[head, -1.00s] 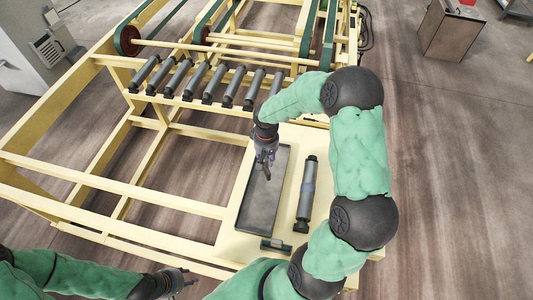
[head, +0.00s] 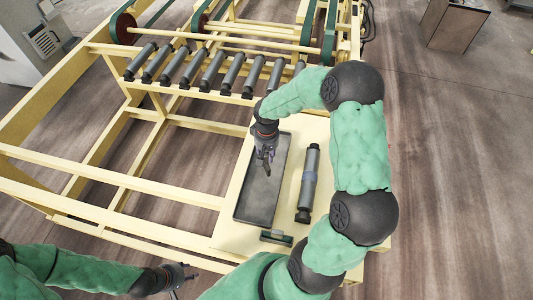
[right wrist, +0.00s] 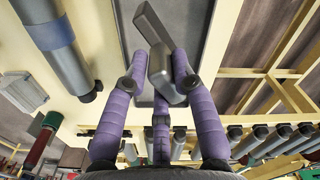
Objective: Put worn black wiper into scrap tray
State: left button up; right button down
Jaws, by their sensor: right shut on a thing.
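My right gripper (head: 265,168) is over the far half of the dark grey scrap tray (head: 258,207) in the head view. In the right wrist view its purple fingers (right wrist: 160,85) are shut on a dark grey block-like piece, the worn wiper (right wrist: 158,68), which sticks out past the fingertips. In the head view the wiper is too small and dark to make out. The height of the wiper above the tray is hard to tell. My left gripper (head: 180,279) is at the bottom left, empty, with its fingers apart, away from the table.
A grey roller (head: 309,182) lies on the cream table (head: 236,228) right of the tray. A small green and dark piece (head: 276,237) lies at the tray's near end. Several rollers (head: 210,70) line the yellow frame behind.

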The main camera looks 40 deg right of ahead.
aim_at(267, 163)
jog(key=shift+f+b, duration=2.45)
jog(key=shift+f, duration=0.6)
jog(key=c, duration=0.9)
grip_release()
jog(key=shift+c, duration=0.2)
notch_tip(267, 163, up, 12)
jog(key=shift+r, duration=0.1)
